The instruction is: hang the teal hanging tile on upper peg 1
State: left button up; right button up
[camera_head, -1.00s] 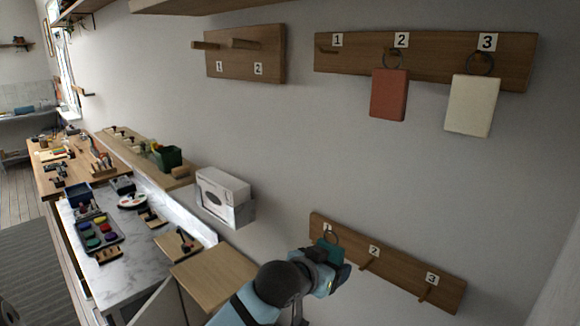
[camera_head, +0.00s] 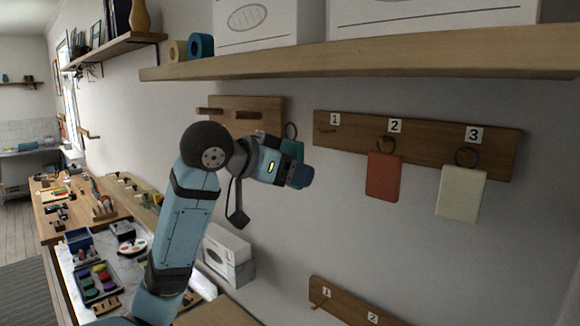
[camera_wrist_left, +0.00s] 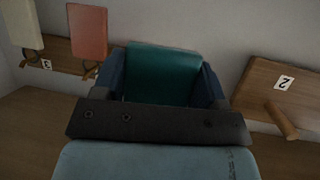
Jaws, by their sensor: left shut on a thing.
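My left gripper (camera_head: 297,172) is raised near the upper peg board (camera_head: 418,146), to the left of it. It is shut on the teal hanging tile (camera_head: 291,146), whose ring shows above the gripper. In the left wrist view the teal tile (camera_wrist_left: 163,74) sits between the two dark fingers (camera_wrist_left: 163,85). Upper peg 1 (camera_head: 325,131) is bare, to the right of the gripper. A red tile (camera_head: 383,177) hangs on peg 2 and a cream tile (camera_head: 460,193) on peg 3. My right gripper is not in view.
A two-peg board (camera_head: 235,115) is behind my left arm. A wooden shelf (camera_head: 400,58) with boxes juts out above the pegs. The lower peg board (camera_head: 345,305) is at the bottom. A white box (camera_head: 228,255) stands left of it.

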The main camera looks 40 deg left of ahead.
pick_arm(q)
jog(key=shift+w+d+f, duration=0.1)
jog(key=shift+w+f, duration=0.05)
jog(key=shift+w, duration=1.05)
jog(key=shift+w+d+f, duration=0.1)
jog(key=shift+w, duration=1.05)
jog(key=shift+w, duration=0.15)
jog(key=shift+w+d, duration=0.15)
jog(key=shift+w, duration=1.5)
dwell(1.3)
jog(key=shift+w+f, duration=0.2)
jog(key=shift+w, duration=0.25)
dwell(1.3)
jog(key=shift+w+f, duration=0.4)
jog(key=shift+w, duration=0.1)
